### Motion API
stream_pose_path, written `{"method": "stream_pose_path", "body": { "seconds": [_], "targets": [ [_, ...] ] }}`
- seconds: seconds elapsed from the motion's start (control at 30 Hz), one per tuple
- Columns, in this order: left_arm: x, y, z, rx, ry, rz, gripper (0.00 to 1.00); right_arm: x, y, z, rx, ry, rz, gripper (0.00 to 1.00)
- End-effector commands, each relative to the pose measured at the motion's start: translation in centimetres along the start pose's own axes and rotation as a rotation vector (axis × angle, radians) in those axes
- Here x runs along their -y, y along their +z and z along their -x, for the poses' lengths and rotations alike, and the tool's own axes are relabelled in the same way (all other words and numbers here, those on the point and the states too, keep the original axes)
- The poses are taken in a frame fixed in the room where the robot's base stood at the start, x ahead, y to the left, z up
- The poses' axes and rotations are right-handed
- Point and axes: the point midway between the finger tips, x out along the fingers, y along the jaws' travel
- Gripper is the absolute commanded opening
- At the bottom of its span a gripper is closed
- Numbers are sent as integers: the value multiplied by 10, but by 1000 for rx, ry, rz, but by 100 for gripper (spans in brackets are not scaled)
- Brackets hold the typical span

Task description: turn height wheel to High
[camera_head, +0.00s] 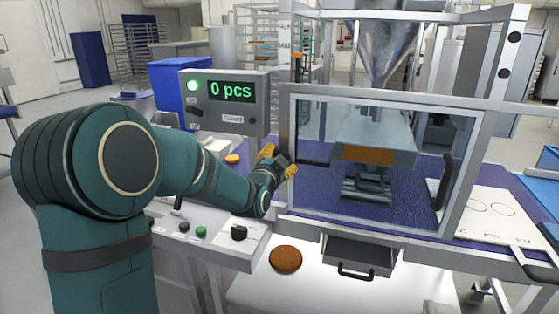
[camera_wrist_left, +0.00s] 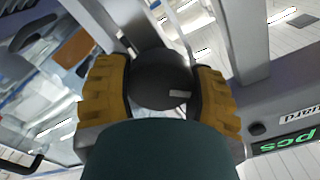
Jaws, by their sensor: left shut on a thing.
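The height wheel (camera_wrist_left: 158,80) is a dark round knob with a small pale mark on its face. It sits between the two yellow finger pads of my left gripper (camera_wrist_left: 162,88) in the left wrist view, and the gripper is shut on it. In the head view my left gripper (camera_head: 279,161) is at the left post of the guarded machine, beside the clear guard window (camera_head: 330,120). The wheel is largely hidden by the fingers there. I cannot read any height label or tell which setting the mark points to. My right gripper is not in view.
A control box (camera_head: 232,122) with a green lamp and a "0 pcs" display stands left of the post. Below is a sloped button panel (camera_head: 205,235). A brown round patty (camera_head: 285,259) lies near the drawer (camera_head: 358,252). A white board (camera_head: 487,212) with drawn circles is at right.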

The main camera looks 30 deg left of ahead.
Motion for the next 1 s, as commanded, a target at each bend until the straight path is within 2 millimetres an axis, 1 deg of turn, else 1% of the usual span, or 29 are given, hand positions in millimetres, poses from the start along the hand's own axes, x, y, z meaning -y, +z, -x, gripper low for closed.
{"method": "stream_pose_path", "body": {
  "seconds": [0.57,1.0],
  "targets": [
    [0,0,0,2,2,-549,21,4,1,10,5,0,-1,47],
    [0,0,0,1,3,-968,21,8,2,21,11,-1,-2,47]
  ]
}}
